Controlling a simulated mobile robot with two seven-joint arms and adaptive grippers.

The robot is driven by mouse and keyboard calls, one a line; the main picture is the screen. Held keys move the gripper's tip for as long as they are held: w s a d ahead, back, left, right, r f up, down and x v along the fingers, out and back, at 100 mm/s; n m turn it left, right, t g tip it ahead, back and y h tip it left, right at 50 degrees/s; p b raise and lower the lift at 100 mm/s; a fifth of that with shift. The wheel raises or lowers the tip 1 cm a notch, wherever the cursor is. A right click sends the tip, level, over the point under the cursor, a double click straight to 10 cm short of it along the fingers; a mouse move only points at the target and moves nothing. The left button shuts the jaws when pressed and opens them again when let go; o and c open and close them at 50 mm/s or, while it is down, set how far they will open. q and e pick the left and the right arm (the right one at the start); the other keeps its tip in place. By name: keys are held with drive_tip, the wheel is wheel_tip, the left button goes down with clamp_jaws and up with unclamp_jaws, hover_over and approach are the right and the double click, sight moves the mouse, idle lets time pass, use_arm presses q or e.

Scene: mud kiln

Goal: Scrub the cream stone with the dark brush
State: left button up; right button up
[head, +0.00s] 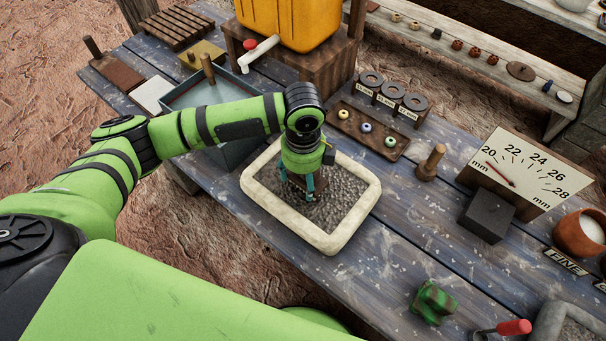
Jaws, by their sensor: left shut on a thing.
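The cream stone (331,242) lies on the blue-grey plank table. It has a pale raised rim around a rough, speckled grey middle. My left gripper (301,190) points down over the middle of it, inside the rim. It is shut on a dark brownish thing, which looks like the dark brush but is mostly hidden by the fingers and wrist. I cannot tell whether it touches the grey surface. My right gripper is not in view.
A water tub (203,92) stands behind my left forearm, under the yellow tank's (290,18) white spout. A bead tray (368,132), a wooden peg (431,162), a dark block (487,215) and a gauge board (525,170) stand right. A green-brown lump (433,302) lies in front.

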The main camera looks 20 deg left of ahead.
use_arm(q)
drive_tip(key=shift+f, duration=0.6)
idle(0.6)
